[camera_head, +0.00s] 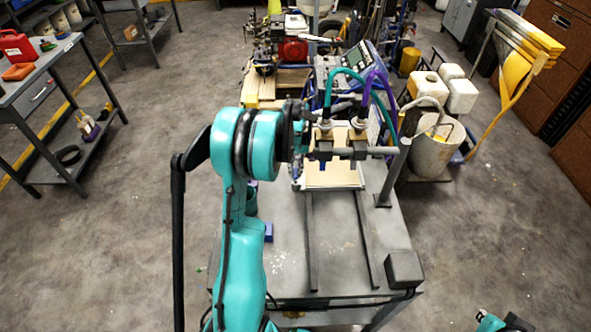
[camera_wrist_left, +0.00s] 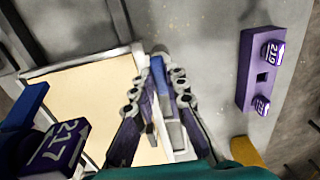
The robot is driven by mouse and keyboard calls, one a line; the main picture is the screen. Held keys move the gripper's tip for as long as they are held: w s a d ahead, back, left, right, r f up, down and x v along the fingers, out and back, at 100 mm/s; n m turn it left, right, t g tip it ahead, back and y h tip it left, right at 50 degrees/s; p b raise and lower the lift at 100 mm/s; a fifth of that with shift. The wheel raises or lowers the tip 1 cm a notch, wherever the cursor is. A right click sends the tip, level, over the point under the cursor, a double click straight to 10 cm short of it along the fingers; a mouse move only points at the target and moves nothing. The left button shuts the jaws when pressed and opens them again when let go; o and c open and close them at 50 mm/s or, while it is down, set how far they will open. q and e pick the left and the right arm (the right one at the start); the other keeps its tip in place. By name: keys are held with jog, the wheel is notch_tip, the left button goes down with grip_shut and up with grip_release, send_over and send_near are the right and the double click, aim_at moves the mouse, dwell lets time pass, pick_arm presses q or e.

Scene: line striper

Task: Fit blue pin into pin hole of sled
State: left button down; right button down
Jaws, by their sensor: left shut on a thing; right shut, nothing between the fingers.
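My left gripper (camera_head: 297,172) is at the near left side of the bar assembly over the cart, mostly hidden behind my teal arm. In the left wrist view its fingers (camera_wrist_left: 160,82) are closed on a slim blue pin (camera_wrist_left: 158,69). The pin's lower part is hidden between the fingers. The sled appears to be the dark bar assembly (camera_head: 345,152) above the cart; its pin hole cannot be made out. A purple block marked 217 (camera_wrist_left: 62,146) is at the lower left of the wrist view, apart from the pin. My right gripper (camera_head: 517,323) is partly visible at the bottom right edge, away from the cart.
A purple block (camera_wrist_left: 248,88) with 219 tags and a square hole lies on the grey cart top (camera_head: 285,265). A pale board (camera_head: 333,176) lies under the bar assembly. Teal and purple hoses (camera_head: 366,78) arch above it. A bucket (camera_head: 433,145) stands right of the cart.

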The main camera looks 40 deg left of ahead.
pick_arm(q)
jog(key=shift+f+b, duration=0.3)
dwell(0.7)
jog(key=shift+r, duration=0.3)
dwell(1.5)
jog(key=shift+f+b, duration=0.3)
jog(key=shift+b, duration=0.05)
dwell(1.0)
jog(key=shift+r, duration=0.3)
jog(key=c, duration=1.1)
grip_release()
jog(key=shift+c, duration=0.2)
jog(key=shift+r+p, duration=2.45)
jog(key=shift+r, duration=1.1)
